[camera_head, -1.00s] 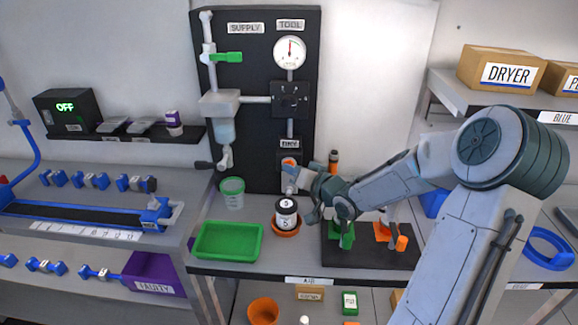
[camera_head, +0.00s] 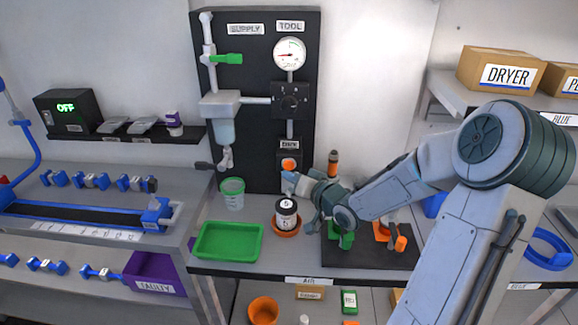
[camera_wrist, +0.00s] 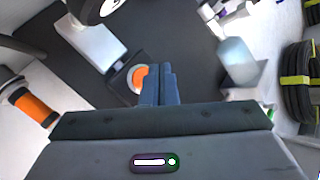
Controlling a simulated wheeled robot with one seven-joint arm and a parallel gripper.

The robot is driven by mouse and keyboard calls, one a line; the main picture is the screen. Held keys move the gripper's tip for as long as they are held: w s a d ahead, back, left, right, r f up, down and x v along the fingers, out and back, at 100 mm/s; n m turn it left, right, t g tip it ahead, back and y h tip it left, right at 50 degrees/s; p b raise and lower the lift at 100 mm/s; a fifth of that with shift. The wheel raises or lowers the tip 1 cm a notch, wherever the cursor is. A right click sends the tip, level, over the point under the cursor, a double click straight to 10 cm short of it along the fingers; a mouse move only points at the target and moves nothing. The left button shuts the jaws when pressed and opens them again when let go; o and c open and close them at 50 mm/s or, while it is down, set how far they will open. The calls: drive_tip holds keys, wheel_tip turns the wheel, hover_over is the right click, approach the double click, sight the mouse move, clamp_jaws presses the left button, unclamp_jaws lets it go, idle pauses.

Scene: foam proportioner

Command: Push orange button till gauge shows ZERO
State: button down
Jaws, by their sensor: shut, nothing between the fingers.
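The orange button (camera_head: 288,163) is on a dark box low on the black panel, under a small label. It also shows in the wrist view (camera_wrist: 138,79), partly covered by my fingers. The round white gauge (camera_head: 289,53) is at the panel's top, under the TOOL label. Its red needle points left; the scale marks are too small to read. My gripper (camera_head: 287,178) is shut and empty, just below and in front of the button, seemingly apart from it. The fingertips (camera_wrist: 160,69) show in the wrist view beside the button.
A green-handled valve (camera_head: 227,58) is at the panel's upper left.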

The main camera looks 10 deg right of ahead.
drive_tip(key=shift+s+a+p, duration=0.2)
drive_tip(key=shift+s+a, duration=0.15)
drive_tip(key=shift+s, duration=0.6)
drive_tip(key=shift+s+a+p, duration=0.15)
drive_tip(key=shift+s+a, duration=0.15)
drive_tip(key=shift+s, duration=0.6)
